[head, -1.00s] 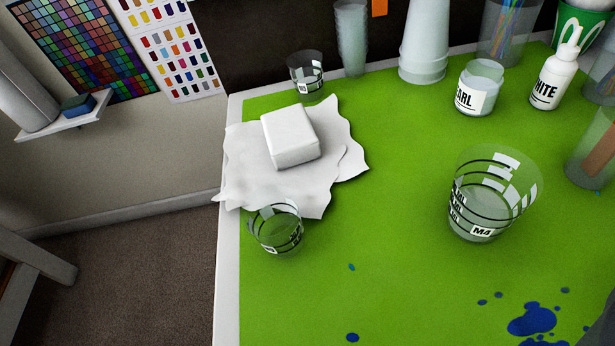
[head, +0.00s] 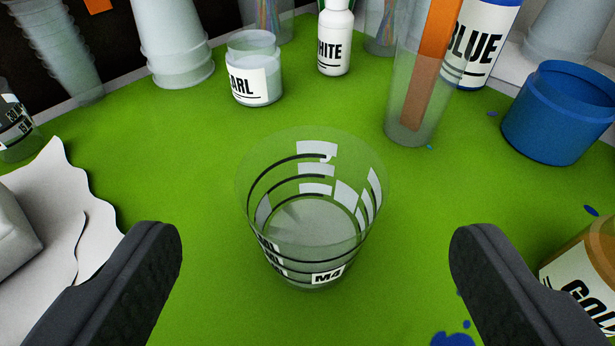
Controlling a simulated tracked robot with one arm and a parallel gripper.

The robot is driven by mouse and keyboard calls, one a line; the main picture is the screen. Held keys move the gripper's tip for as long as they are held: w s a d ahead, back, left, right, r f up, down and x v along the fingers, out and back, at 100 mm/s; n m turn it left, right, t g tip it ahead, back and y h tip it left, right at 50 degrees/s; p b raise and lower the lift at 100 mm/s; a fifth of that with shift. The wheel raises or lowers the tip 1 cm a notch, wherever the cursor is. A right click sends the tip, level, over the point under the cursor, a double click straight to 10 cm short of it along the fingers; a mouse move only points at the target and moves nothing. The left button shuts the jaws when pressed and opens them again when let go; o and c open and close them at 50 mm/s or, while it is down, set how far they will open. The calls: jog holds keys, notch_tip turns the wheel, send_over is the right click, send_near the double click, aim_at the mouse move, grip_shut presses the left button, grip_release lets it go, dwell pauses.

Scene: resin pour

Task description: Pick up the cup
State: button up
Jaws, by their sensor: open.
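A clear measuring cup (head: 312,272) marked M4 stands upright on the green mat in the middle of the head view. It has black lines and white labels, and looks empty. My gripper (head: 315,250) is open, with one dark finger on the left and the other on the right. The cup stands in the gap between the fingers, a little beyond them, with clear space on both sides. Neither finger touches it. Another clear cup (head: 15,125) shows partly at the left edge.
White paper with a white block (head: 15,235) lies at left. A gold-labelled jar (head: 590,275) is close beyond the right finger. A blue pot (head: 560,112), a clear holder with an orange stick (head: 425,80), a PEARL jar (head: 253,68) and a WHITE bottle (head: 336,40) stand behind. Green mat (head: 170,165) around the cup is free.

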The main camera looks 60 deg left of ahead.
aim_at(311, 240)
jog(key=shift+x, duration=3.2)
jog(key=shift+s+d+f, duration=0.1)
jog(key=shift+f, duration=0.05)
jog(key=shift+c, duration=0.4)
jog(key=c, duration=1)
